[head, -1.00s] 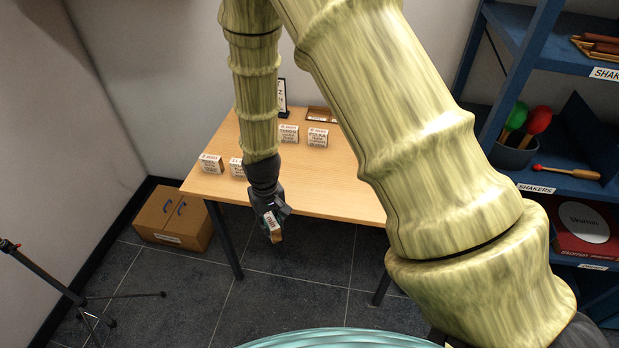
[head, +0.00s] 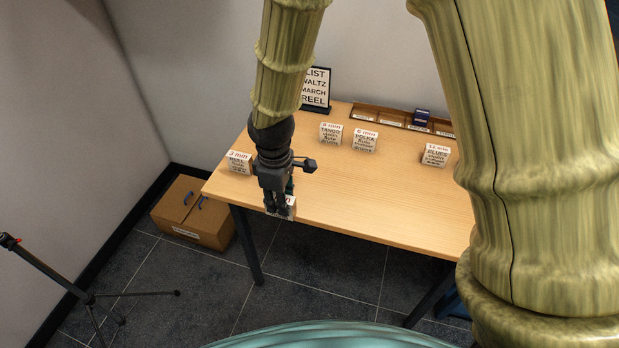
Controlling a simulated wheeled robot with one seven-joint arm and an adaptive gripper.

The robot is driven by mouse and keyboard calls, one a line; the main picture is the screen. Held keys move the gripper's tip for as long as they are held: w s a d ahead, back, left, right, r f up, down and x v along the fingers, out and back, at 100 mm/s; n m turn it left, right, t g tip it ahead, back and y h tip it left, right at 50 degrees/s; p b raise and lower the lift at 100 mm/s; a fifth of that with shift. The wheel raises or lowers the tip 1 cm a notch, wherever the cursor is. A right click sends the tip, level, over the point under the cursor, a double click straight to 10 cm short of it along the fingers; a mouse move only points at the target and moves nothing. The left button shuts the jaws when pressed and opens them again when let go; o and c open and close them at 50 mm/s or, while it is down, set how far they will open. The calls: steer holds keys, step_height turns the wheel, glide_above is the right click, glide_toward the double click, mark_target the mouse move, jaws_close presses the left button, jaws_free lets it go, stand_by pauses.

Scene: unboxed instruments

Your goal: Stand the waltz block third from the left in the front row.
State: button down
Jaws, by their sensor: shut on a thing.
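My gripper (head: 279,200) points down near the table's front left edge. It is shut on a small white block (head: 290,208), whose face I cannot read, so I cannot tell whether it is the waltz block. A white block marked "3 min" (head: 239,162) stands on the table (head: 390,205) to the left of my gripper. Farther back stand the tango block (head: 330,133), the polka block (head: 364,141) and, to the right, the blues block (head: 436,155). My arm and gripper hide the table behind them.
A framed list (head: 316,90) reading waltz, march, reel stands at the back. A wooden rack (head: 364,112) with a dark blue item (head: 421,117) runs along the back edge. A cardboard box (head: 193,212) and a tripod (head: 90,299) are on the floor. The table's middle front is clear.

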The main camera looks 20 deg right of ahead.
steer(key=w+d+p, duration=0.1)
steer(key=w+d, duration=0.2)
steer(key=w+d+f+p, duration=0.1)
steer(key=w+d, duration=0.2)
steer(key=d, duration=0.1)
steer(key=w+d, duration=0.4)
steer(key=shift+f+p, duration=0.15)
steer(key=shift+p, duration=0.25)
steer(key=shift+f+p, duration=0.5)
steer(key=shift+f, duration=1.25)
steer(key=shift+f, duration=0.15)
steer(key=c, duration=1.2)
jaws_free()
step_height(320, 180, up, 12)
steer(key=b, duration=0.2)
steer(key=shift+r, duration=0.2)
